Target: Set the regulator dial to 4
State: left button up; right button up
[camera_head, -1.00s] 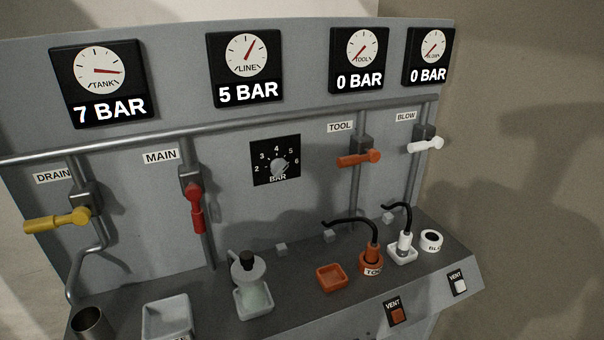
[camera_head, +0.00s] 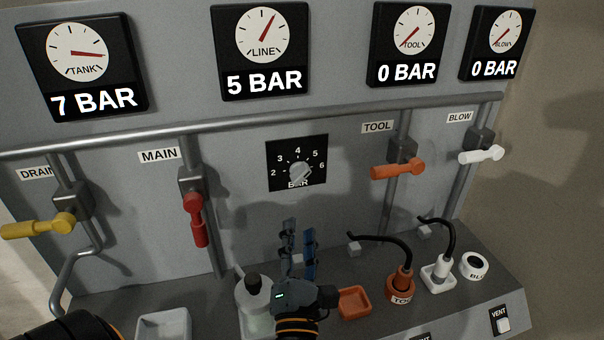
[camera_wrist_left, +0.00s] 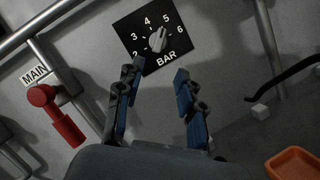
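The regulator dial (camera_head: 300,171) is a grey knob on a black square plate marked 2 to 6 with BAR below. Its pointer seems turned up and right, towards 5; it also shows in the left wrist view (camera_wrist_left: 157,40). The LINE gauge (camera_head: 263,50) reads 5 BAR. My left gripper (camera_head: 299,232) is below the dial, in front of the panel, fingers pointing up. In the left wrist view its two blue-padded fingers (camera_wrist_left: 159,68) are apart with nothing between them, and the dial lies beyond the tips, untouched. My right gripper is not in view.
A red MAIN lever (camera_head: 195,215) hangs left of the dial. An orange TOOL lever (camera_head: 398,168) and white BLOW lever (camera_head: 482,155) are to the right. A bottle (camera_head: 252,292), an orange tray (camera_head: 355,302) and hoses stand on the ledge near my gripper.

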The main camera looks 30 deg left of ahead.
aim_at(301, 180)
pick_arm(q)
jog(key=p+x, duration=0.1)
jog(key=x, duration=0.3)
jog(key=p+x, duration=0.2)
jog(key=x, duration=0.2)
jog(key=p+x, duration=0.1)
jog(key=x, duration=0.3)
jog(key=shift+s+r, duration=0.1)
jog(key=shift+r, duration=0.15)
jog(key=shift+w+a, duration=0.25)
jog(key=shift+w, duration=0.15)
grip_shut()
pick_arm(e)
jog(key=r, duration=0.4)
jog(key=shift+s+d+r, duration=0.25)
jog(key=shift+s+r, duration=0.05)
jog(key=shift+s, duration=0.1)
